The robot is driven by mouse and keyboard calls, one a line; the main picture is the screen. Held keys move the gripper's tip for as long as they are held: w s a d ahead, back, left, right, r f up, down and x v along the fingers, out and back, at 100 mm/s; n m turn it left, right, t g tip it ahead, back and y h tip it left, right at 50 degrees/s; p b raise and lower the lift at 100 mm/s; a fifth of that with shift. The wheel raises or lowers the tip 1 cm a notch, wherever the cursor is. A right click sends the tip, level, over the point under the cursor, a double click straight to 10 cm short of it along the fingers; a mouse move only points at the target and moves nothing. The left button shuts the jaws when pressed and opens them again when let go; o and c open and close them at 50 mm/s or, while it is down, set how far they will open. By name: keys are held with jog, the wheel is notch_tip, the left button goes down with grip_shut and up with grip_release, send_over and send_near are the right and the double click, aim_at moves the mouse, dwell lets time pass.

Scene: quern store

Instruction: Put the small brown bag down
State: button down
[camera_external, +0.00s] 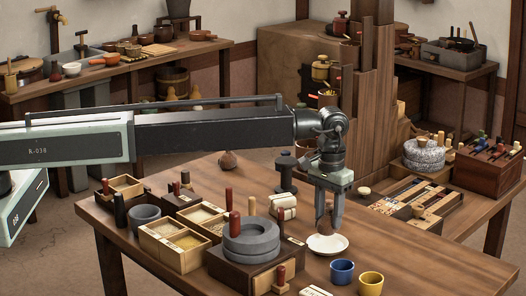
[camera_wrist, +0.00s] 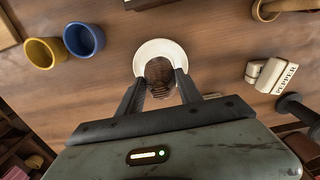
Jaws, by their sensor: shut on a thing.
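The small brown bag (camera_external: 322,224) is between the fingers of my gripper (camera_external: 329,214), which is shut on it. It hangs upright directly over a white dish (camera_external: 340,246), low and close to the dish. In the wrist view the brown bag (camera_wrist: 159,70) shows between the two dark fingers of my gripper (camera_wrist: 160,78), with the dish (camera_wrist: 149,48) around and behind it. I cannot tell whether the bag's underside touches the dish.
A blue cup (camera_external: 342,272) and a yellow cup (camera_external: 371,284) stand in front of the dish. A grey quern (camera_external: 251,242) and white pepper packets (camera_external: 283,206) are to its left. A brown round lump (camera_external: 228,161) lies farther back. Bare table lies to the right.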

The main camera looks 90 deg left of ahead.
aim_at(328, 229)
jog(key=shift+f, duration=0.2)
jog(key=shift+f+b, duration=1.95)
jog(key=shift+f, duration=0.15)
jog(key=c, duration=0.8)
grip_release()
jog(key=shift+r, duration=0.1)
notch_tip(328, 229, up, 13)
jog(key=p, duration=1.3)
jog(key=shift+f, duration=0.2)
